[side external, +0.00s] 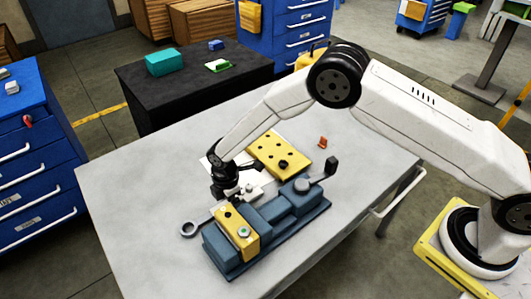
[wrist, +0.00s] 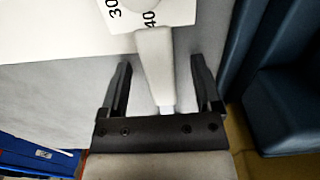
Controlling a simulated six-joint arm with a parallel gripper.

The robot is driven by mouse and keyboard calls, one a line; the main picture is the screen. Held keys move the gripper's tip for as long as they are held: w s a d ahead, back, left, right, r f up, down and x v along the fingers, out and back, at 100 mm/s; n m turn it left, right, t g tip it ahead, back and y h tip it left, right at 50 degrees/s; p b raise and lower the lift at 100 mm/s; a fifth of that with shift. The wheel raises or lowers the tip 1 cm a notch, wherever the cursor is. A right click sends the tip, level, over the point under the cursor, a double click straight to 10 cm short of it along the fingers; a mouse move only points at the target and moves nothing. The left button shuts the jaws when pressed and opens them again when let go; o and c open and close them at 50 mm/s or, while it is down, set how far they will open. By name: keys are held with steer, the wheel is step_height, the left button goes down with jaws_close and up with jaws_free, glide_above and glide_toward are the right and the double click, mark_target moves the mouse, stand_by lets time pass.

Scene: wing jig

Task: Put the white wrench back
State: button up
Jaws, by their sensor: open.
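A small white tool, which I take to be the white wrench (side external: 253,191), lies on the table right beside the vise. In the wrist view a pale handle (wrist: 154,65) runs between the fingers, with a white face marked 30 and 40 (wrist: 150,12) at its far end. My gripper (side external: 232,192) is low over the table at the tool. In the wrist view my gripper (wrist: 160,80) is open, one finger on each side of the handle, with a gap at both sides. The handle's near end is partly hidden by the gripper body.
A blue-grey vise (side external: 270,215) with a yellow block (side external: 236,236) stands close on the right of the gripper. A yellow plate with holes (side external: 278,153) and a white sheet (side external: 212,168) lie behind. The table's left part (side external: 130,190) is clear.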

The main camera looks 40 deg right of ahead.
steer(key=shift+r, duration=3.95)
steer(key=shift+d+r+m, duration=0.3)
steer(key=shift+d+r, duration=0.15)
steer(key=shift+d, duration=0.05)
steer(key=s+d+r+m+t, duration=0.1)
steer(key=s+d+r+m, duration=0.4)
steer(key=s+d+m, duration=0.3)
steer(key=s+d+r+m+t, duration=0.1)
steer(key=s+d+r+m, duration=0.5)
steer(key=s+d+m, duration=0.3)
steer(key=s+d, duration=0.3)
steer(key=shift+s+r+t, duration=0.3)
steer(key=shift+s, duration=0.1)
